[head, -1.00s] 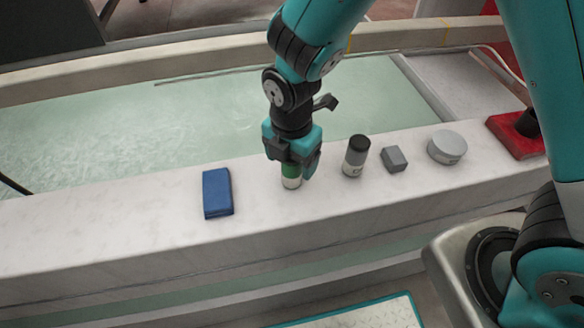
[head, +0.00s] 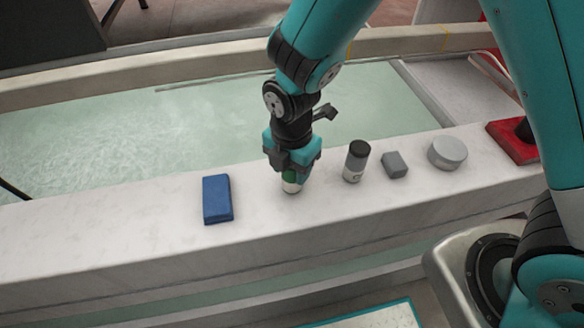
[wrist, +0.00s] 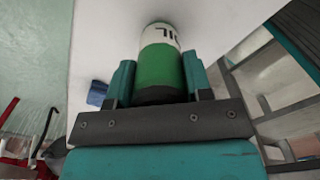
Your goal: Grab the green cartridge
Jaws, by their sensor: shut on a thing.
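The green cartridge (head: 291,184) stands upright on the white ledge (head: 130,222), mostly covered by my gripper in the head view. Its white lower band shows below the fingers. My gripper (head: 291,172) is shut on it from above. In the wrist view the cartridge (wrist: 159,62) has a green body and a white band with dark letters. It sits between the two teal fingers of my gripper (wrist: 157,80), one on each side. I cannot tell a gap between its base and the ledge.
A blue block (head: 217,199) lies to the left on the ledge. To the right stand a black-topped cartridge (head: 356,162), a small grey block (head: 394,165), a round grey tin (head: 447,150) and a red object (head: 511,143). A basin of greenish water (head: 200,125) lies behind the ledge.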

